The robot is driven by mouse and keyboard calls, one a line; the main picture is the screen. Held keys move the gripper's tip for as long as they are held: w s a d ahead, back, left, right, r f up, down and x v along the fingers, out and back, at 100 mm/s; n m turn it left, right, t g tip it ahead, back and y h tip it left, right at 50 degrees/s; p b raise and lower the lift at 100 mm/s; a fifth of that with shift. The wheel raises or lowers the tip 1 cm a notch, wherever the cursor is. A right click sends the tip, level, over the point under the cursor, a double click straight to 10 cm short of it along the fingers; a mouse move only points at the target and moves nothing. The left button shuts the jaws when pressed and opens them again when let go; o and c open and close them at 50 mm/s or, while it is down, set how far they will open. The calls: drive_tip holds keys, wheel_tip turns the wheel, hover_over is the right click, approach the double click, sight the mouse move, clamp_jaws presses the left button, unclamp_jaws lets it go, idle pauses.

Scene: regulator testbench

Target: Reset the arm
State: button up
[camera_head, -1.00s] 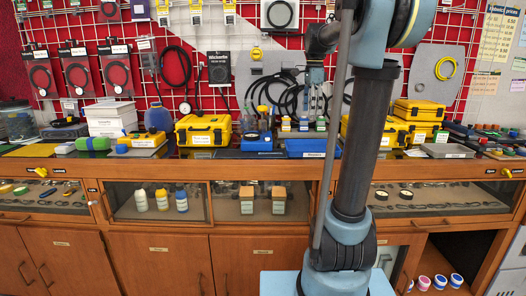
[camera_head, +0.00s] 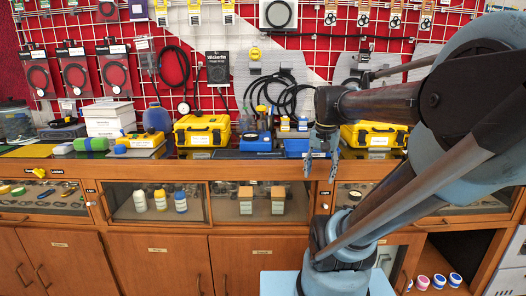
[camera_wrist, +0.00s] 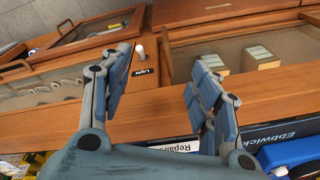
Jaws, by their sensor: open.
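My arm reaches in from the right of the head view, folded, with its upper links at the right edge. My gripper (camera_head: 323,152) hangs pointing down in front of the counter's front edge, near the blue tray. In the wrist view my gripper (camera_wrist: 165,95) shows its two blue-padded fingers spread apart with nothing between them. Behind the fingers is the wooden counter front (camera_wrist: 150,125).
The wooden counter (camera_head: 250,170) holds yellow cases (camera_head: 201,131), a blue box (camera_head: 256,142) and a blue tray (camera_head: 298,147). Glass-fronted drawers below hold bottles (camera_head: 160,200) and small boxes (camera_head: 246,200). A red pegboard wall stands behind. Space before the cabinets looks clear.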

drive_tip(key=s+f+n, duration=0.5)
drive_tip(key=s+f, duration=0.3)
drive_tip(key=f, duration=0.4)
drive_tip(key=shift+s+t, duration=0.3)
